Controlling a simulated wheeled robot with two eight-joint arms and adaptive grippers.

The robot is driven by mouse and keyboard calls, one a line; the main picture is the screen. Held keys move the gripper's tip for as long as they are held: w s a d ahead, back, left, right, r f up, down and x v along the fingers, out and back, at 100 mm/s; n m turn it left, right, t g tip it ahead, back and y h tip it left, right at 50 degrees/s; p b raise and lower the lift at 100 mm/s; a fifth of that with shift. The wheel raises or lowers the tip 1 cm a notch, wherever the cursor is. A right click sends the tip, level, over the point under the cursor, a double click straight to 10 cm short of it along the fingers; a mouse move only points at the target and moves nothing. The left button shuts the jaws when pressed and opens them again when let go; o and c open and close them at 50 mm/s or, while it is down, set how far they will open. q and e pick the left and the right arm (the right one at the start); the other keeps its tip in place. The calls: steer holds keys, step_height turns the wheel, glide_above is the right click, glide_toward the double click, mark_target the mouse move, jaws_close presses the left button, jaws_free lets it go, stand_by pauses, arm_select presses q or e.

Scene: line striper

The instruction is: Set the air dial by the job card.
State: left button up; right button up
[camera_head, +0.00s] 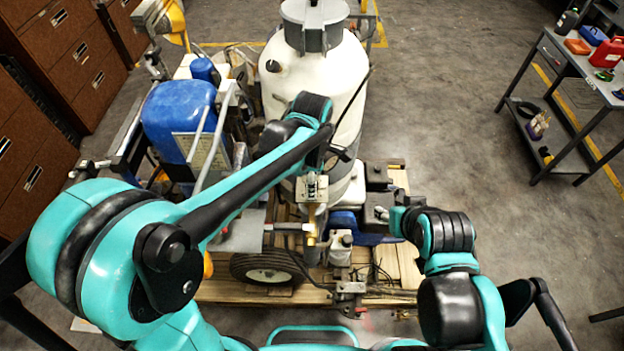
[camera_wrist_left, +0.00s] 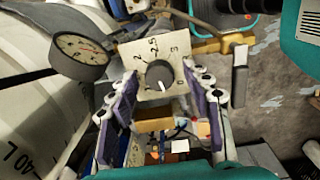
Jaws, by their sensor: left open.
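In the left wrist view, the air dial is a round dark knob (camera_wrist_left: 160,75) on a pale plate (camera_wrist_left: 130,54) marked 2, 2.5 and 3, with another mark at the right that is hard to read. The knob's white pointer mark faces down, away from the 2, 2.5 and 3. My left gripper (camera_wrist_left: 159,82) is open, with its purple-padded fingers on either side of the knob; contact cannot be told. In the head view, a white card (camera_head: 211,150) hangs by the blue tank; its writing is unreadable and I cannot tell if it is the job card.
A round pressure gauge (camera_wrist_left: 79,52) sits left of the dial plate. The machine with its big white tank (camera_head: 345,75) stands on a wooden pallet (camera_head: 235,291). Brown cabinets (camera_head: 75,60) line the left. A grey workbench (camera_head: 560,45) stands at right, with clear floor before it.

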arm_select(q)
jaws_close()
